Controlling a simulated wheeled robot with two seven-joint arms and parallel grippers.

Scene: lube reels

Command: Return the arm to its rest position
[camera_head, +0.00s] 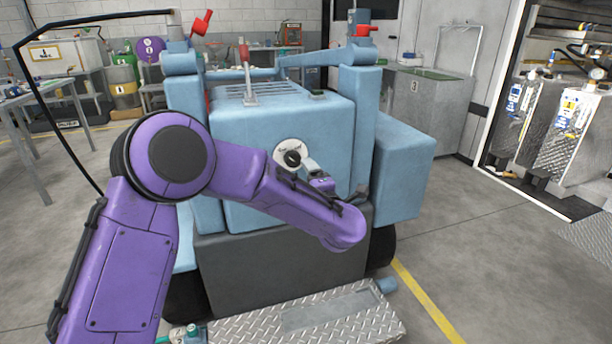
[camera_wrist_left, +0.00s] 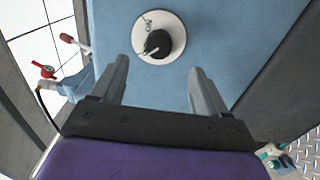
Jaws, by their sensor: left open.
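My left arm comes in from the left in the head view, its purple links bent across the front of a blue machine (camera_head: 390,185). My left gripper (camera_head: 312,168) is near the machine's front face, partly hidden by my own arm. In the left wrist view, my left gripper (camera_wrist_left: 158,66) has its two grey fingers spread, with nothing between them. The cap (camera_head: 293,158) also shows in the head view. My right gripper is not in view.
A diamond-plate step (camera_head: 310,315) lies at the machine's foot. Blue posts with red-handled fittings (camera_head: 203,22) rise at its sides. A table (camera_head: 35,95) stands at the left. A grey tank (camera_head: 430,105) is behind at the right. Open floor (camera_head: 500,255) lies right of the machine.

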